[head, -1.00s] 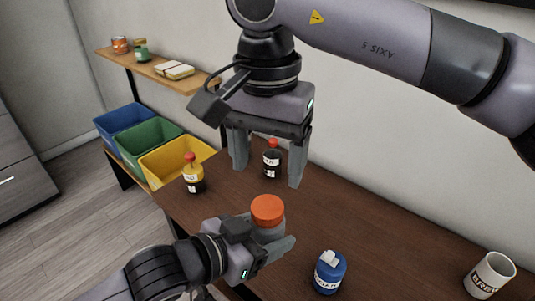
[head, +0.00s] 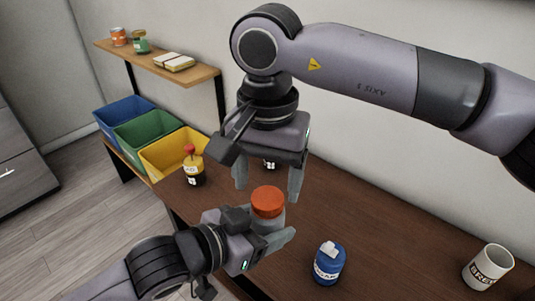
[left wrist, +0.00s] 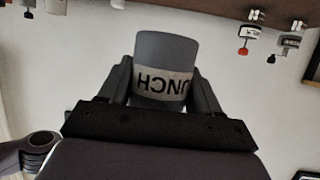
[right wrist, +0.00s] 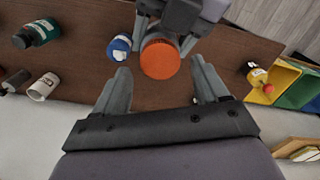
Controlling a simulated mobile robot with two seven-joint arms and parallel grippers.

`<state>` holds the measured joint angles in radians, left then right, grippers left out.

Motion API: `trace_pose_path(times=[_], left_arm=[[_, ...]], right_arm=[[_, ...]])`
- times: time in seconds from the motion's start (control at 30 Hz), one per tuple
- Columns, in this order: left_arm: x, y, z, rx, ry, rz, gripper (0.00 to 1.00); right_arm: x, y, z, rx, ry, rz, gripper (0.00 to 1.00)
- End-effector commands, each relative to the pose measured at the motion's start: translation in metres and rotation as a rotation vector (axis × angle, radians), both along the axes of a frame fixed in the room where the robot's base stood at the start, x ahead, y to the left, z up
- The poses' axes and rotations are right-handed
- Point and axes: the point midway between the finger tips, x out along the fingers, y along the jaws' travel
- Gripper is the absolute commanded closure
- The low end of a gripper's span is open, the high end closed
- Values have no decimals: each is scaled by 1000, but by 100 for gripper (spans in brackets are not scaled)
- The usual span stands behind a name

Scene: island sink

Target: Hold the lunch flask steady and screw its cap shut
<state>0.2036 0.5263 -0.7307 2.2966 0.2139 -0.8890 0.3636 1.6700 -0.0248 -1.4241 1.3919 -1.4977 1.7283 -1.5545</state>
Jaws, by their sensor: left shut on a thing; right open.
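The lunch flask is a grey cylinder with an orange cap (head: 268,201) on top. In the left wrist view its grey body (left wrist: 165,55) carries a label with dark letters. My left gripper (head: 270,238) is shut on the flask's body and holds it upright. My right gripper (head: 268,190) points down, open and empty, just above and behind the cap in the head view. In the right wrist view the cap (right wrist: 160,60) lies beyond and between the open fingertips (right wrist: 160,78), not touching them. How far the cap is threaded cannot be told.
A blue sugar container (head: 329,264) and a white mug (head: 488,268) stand on the brown table (head: 390,240). A sauce bottle (head: 193,168) stands near the yellow bin (head: 165,155). A dark bottle (head: 270,163) is mostly hidden behind my right gripper.

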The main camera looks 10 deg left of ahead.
Motion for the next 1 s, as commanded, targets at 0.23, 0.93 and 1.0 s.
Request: trace_pose_path(times=[0.23, 0.93, 1.0], left_arm=[[0, 0, 1, -1, -2, 0, 100], [0, 0, 1, -1, -2, 0, 100], [0, 0, 1, -1, -2, 0, 100]], right_arm=[[0, 0, -24, 1, 0, 0, 27], [0, 0, -26, 1, -1, -14, 84], [0, 0, -26, 1, -2, -55, 84]])
